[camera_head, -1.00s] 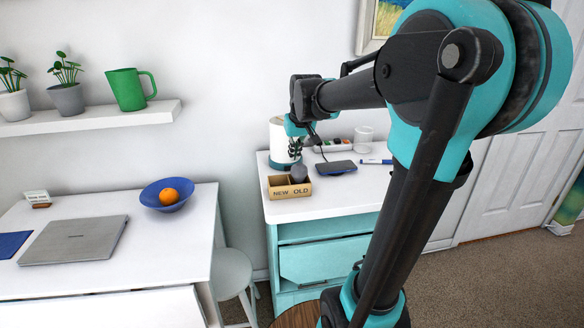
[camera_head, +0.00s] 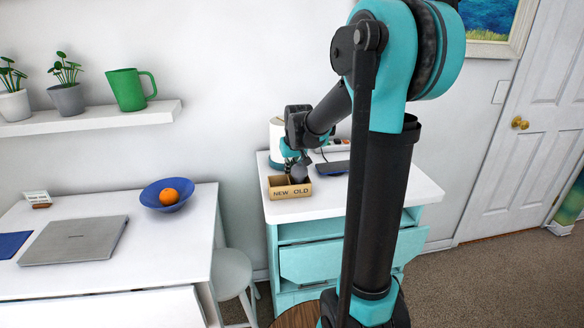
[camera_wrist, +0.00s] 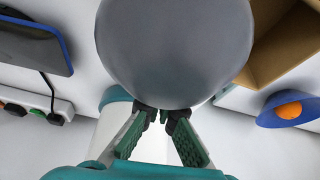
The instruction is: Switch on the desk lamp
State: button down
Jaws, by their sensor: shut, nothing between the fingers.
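A white cylinder with a teal base (camera_head: 276,133) stands at the back left of the teal cabinet's top, partly behind my wrist. I cannot tell for certain whether it is the desk lamp. My gripper (camera_wrist: 163,115) is shut and empty. In the head view it is low over the cabinet top, beside the white cylinder. A dark grey round thing (camera_head: 299,173) sits at the box marked NEW and OLD. A large grey round surface (camera_wrist: 176,50) fills the top middle of the wrist view, its edge at my fingertips. I cannot tell whether they touch. No switch is visible.
The two-part box (camera_head: 282,190) stands at the cabinet's front left. A dark flat device (camera_head: 330,167) and a power strip (camera_head: 332,146) with a cable lie behind. A desk with a laptop (camera_head: 75,240) and blue bowl (camera_head: 152,195) is at left. A stool (camera_head: 232,270) stands between.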

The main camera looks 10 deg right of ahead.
jog(key=shift+w+a, duration=0.2)
jog(key=shift+w, duration=1.05)
jog(key=shift+w+a, duration=0.1)
jog(key=shift+w, duration=0.2)
jog(key=shift+s+d, duration=0.25)
jog(key=shift+d, duration=0.55)
